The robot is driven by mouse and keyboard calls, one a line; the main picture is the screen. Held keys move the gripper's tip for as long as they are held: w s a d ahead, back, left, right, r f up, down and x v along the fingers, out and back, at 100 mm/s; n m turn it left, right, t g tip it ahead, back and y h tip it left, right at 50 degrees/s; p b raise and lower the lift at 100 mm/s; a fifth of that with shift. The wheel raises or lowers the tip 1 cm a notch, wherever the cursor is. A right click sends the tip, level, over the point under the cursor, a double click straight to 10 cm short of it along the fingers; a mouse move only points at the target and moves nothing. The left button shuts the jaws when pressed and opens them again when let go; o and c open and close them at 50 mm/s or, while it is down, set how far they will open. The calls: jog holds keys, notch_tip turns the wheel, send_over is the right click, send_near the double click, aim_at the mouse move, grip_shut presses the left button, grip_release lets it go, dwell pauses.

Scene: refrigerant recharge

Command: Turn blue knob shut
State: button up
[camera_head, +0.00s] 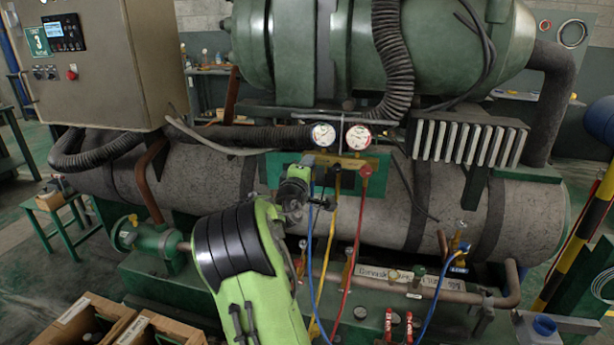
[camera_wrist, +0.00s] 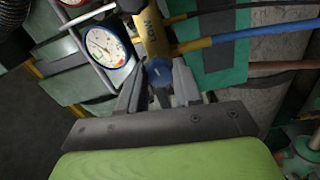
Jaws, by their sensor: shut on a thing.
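The blue knob (camera_wrist: 161,76) shows in the wrist view at the end of the yellow manifold body (camera_wrist: 151,32). The fingers of my gripper (camera_wrist: 160,92) stand on either side of the knob and are shut on it. In the head view my gripper (camera_head: 296,205) is at the left end of the manifold, and my wrist hides the blue knob there. The knob's turn angle cannot be told. A blue-rimmed gauge (camera_wrist: 106,46) is just left of the knob in the wrist view.
Two gauges (camera_head: 323,135) sit above the manifold. The red knob (camera_head: 366,170) is to the right. Blue, yellow and red hoses (camera_head: 352,250) hang below, close to my gripper. A large insulated pipe (camera_head: 215,180) runs behind. Cardboard boxes (camera_head: 85,322) stand at lower left.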

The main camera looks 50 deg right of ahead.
jog(key=shift+f+m+b, duration=0.1)
jog(key=shift+m+b, duration=0.25)
jog(key=shift+m, duration=0.25)
jog(key=o, duration=1)
jog(key=shift+o, duration=0.2)
jog(key=v, duration=1.5)
jog(key=shift+s+a, duration=0.25)
jog(key=shift+a, duration=0.1)
